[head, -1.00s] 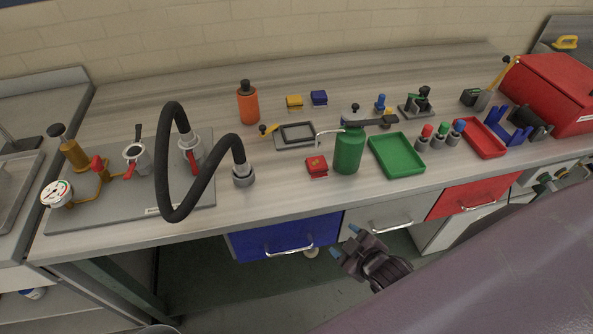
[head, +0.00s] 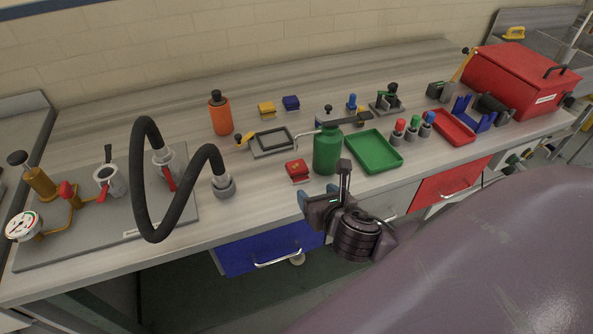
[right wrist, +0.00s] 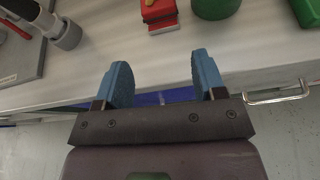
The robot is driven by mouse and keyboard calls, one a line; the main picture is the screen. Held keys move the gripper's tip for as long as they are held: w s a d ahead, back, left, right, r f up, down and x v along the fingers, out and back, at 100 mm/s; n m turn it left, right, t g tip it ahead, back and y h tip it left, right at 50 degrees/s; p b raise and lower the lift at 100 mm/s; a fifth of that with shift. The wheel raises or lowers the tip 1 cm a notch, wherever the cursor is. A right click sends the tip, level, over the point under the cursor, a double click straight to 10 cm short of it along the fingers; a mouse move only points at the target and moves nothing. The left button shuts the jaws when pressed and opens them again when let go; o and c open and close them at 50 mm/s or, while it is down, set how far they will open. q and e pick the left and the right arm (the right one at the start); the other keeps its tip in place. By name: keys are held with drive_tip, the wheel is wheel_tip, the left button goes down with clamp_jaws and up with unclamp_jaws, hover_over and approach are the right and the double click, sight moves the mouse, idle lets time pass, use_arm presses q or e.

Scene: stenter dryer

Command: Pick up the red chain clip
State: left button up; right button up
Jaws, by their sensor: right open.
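The red chain clip (head: 297,172) is a small red block with a yellow mark on top. It lies on the bench near the front edge, left of the green bottle. It also shows at the top of the right wrist view (right wrist: 160,16). My right gripper (head: 322,194) is at the bench's front edge, in front of the clip and a little to its right in the head view. In the right wrist view its blue fingers (right wrist: 161,72) are spread with nothing between them, and the clip is beyond the tips. My left gripper is not in view.
A green bottle (head: 327,150) stands close right of the clip, with a green tray (head: 373,150) beyond. A grey frame (head: 272,141) lies behind the clip. A black hose (head: 142,180) arches at the left. The blue drawer (head: 262,250) is below the bench edge.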

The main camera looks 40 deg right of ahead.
sight(300, 172)
drive_tip(key=shift+n, duration=0.5)
drive_tip(key=x, duration=0.5)
drive_tip(key=shift+w+d+r, duration=0.2)
drive_tip(key=shift+w+r, duration=0.1)
drive_tip(key=shift+r+b+x, duration=0.15)
drive_tip(key=shift+b+x, duration=0.1)
drive_tip(key=shift+x, duration=1.1)
drive_tip(key=shift+r+b+x, duration=0.2)
drive_tip(key=shift+b+x, duration=0.05)
drive_tip(key=shift+x, duration=1.1)
drive_tip(key=shift+w, duration=0.15)
drive_tip(key=shift+c, duration=0.3)
drive_tip(key=c, duration=0.8)
